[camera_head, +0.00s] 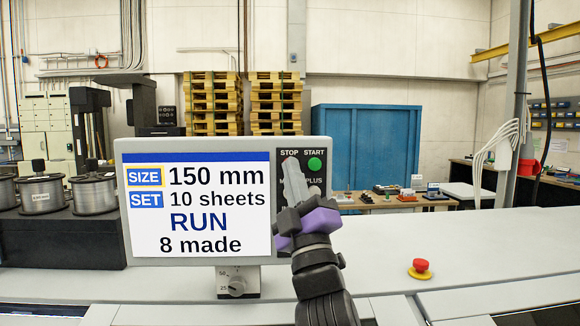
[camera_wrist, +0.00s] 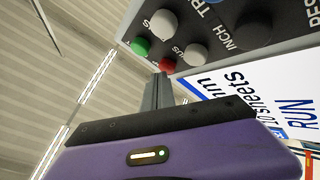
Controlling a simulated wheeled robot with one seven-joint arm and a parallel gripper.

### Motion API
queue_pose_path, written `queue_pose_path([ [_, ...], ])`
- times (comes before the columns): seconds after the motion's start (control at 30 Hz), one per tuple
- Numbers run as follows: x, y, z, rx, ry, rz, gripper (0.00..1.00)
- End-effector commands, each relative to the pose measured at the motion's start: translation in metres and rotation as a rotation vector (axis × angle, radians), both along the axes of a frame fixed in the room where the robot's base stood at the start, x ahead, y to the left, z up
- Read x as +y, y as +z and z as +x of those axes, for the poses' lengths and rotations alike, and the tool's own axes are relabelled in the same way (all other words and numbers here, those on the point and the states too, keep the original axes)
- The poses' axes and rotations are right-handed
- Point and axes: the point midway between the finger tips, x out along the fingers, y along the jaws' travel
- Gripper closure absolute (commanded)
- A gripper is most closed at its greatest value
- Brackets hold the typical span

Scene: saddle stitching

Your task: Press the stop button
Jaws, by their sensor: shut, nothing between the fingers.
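The control panel (camera_head: 140,261) has a lit screen (camera_head: 195,235) reading RUN, 150 mm, 10 sheets and 8 made. On its right is a dark button strip with STOP and START labels. The green start button (camera_head: 314,164) shows under START. My gripper (camera_head: 291,168) is shut and empty, its tip just under the STOP label, hiding the stop button in the head view. In the wrist view the red stop button (camera_wrist: 168,65) lies right at the tip of my gripper (camera_wrist: 160,78), beside the green button (camera_wrist: 141,46). I cannot tell whether they touch.
Other grey buttons (camera_wrist: 164,23) sit close by on the panel. A separate red mushroom button (camera_head: 421,265) on a yellow base stands on the grey machine top at right. A knob (camera_head: 236,287) is below the panel. Wire spools (camera_head: 93,195) stand at left.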

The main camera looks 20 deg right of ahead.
Motion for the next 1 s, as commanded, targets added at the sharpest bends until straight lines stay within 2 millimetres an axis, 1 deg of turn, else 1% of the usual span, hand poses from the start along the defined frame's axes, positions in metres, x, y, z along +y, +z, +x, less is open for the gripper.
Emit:
queue_pose_path([
  [0.67, -0.0031, 0.0013, 0.0073, -0.001, -0.001, 0.001, 1.0],
  [1.0, -0.003, 0.0035, 0.0063, -0.005, -0.001, 0.001, 1.0],
])
